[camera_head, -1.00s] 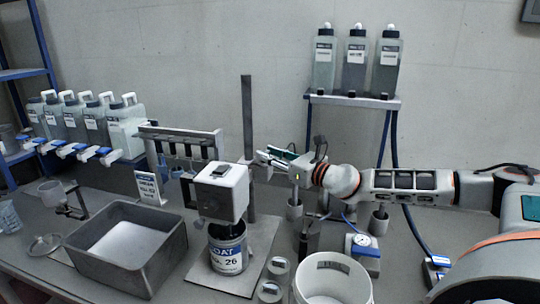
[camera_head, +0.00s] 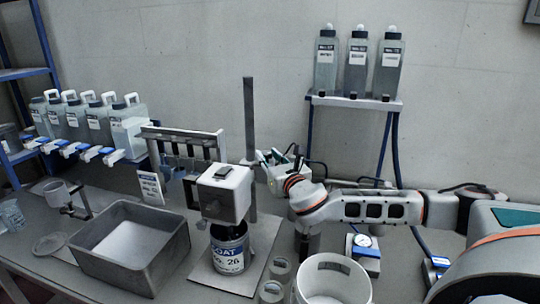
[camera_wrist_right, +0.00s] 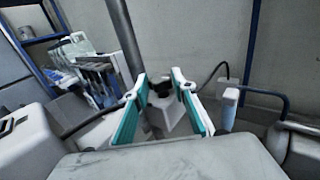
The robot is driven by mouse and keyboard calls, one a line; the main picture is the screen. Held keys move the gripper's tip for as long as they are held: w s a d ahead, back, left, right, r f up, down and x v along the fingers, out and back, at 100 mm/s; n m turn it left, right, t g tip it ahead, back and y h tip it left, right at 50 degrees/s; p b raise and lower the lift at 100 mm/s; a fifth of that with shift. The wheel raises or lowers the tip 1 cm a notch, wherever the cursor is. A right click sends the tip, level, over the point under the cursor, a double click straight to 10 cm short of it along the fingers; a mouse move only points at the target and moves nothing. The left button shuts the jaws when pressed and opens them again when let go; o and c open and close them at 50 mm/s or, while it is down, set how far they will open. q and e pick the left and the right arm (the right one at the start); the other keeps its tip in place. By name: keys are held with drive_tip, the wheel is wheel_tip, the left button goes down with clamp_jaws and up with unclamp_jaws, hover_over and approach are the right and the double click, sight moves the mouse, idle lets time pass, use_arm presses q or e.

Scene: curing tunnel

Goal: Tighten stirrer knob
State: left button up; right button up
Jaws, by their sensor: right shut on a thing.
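The stirrer has a white box-shaped head (camera_head: 222,194) on a dark upright post (camera_head: 249,130). It stands over a can labelled COAT No. 26 (camera_head: 228,256). My right gripper (camera_head: 267,157) is just right of the post, at about the height of the stirrer head. In the right wrist view its two teal-padded fingers (camera_wrist_right: 160,84) stand on either side of a dark knob (camera_wrist_right: 160,87) on a grey clamp block, and the gripper is shut on this knob. In the head view the gripper hides the knob. My left gripper is not in view.
A grey tray (camera_head: 75,262) stands left of the can. A white bucket (camera_head: 345,290) and small jars (camera_head: 279,272) stand to the right. A gauge unit (camera_head: 364,258) is below my right arm. A rack of bottles (camera_head: 352,101) is behind.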

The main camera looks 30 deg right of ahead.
drive_tip(key=shift+a+m+g+h, duration=0.2)
drive_tip(key=shift+m+g+h, duration=0.2)
drive_tip(key=shift+m+h, duration=0.85)
drive_tip(key=shift+r+h, duration=0.1)
drive_tip(key=shift+h, duration=0.35)
drive_tip(key=o, duration=1.1)
drive_tip(key=shift+w, duration=0.1)
drive_tip(key=shift+s+a, duration=0.2)
drive_tip(key=shift+s, duration=0.3)
drive_tip(key=v, duration=1.1)
